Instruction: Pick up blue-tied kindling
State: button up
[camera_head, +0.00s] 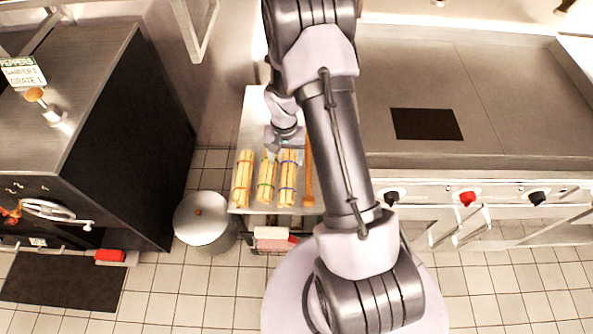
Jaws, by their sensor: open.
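The blue-tied kindling (288,180) is a bundle of pale sticks with blue ties. It lies at the right of a row of three bundles on a narrow metal table (254,112). A green-tied bundle (265,181) lies just left of it, and a bundle with reddish ties (243,180) is farther left. My gripper (285,150) is open, at the far end of the blue-tied bundle and seemingly above it. Its fingers are small and partly hidden, and I cannot tell whether they touch the sticks.
A long wooden tool (308,185) lies just right of the blue-tied bundle. A lidded metal pot (201,218) stands on the floor to the left. A dark cabinet (130,130) is farther left. A steel range (500,100) fills the right side.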

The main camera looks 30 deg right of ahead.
aim_at(287, 182)
jog(key=f+b, duration=0.1)
jog(key=f, duration=0.2)
jog(key=f+b, duration=0.1)
jog(key=f, duration=0.3)
jog(key=f+b, duration=0.1)
jog(key=f, duration=0.3)
jog(key=shift+w+a+b, duration=0.1)
jog(key=shift+a+b, duration=0.2)
jog(key=shift+b, duration=0.05)
jog(key=f+b, duration=0.1)
jog(key=f, duration=0.2)
jog(key=f+b, duration=0.1)
jog(key=f, duration=0.1)
jog(key=shift+s+d+f+b, duration=0.15)
jog(key=shift+s+f+b, duration=0.1)
jog(key=shift+f+b, duration=0.1)
jog(key=shift+w, duration=0.2)
jog(key=shift+s+r, duration=0.15)
jog(key=shift+r, duration=0.05)
jog(key=c, duration=1.4)
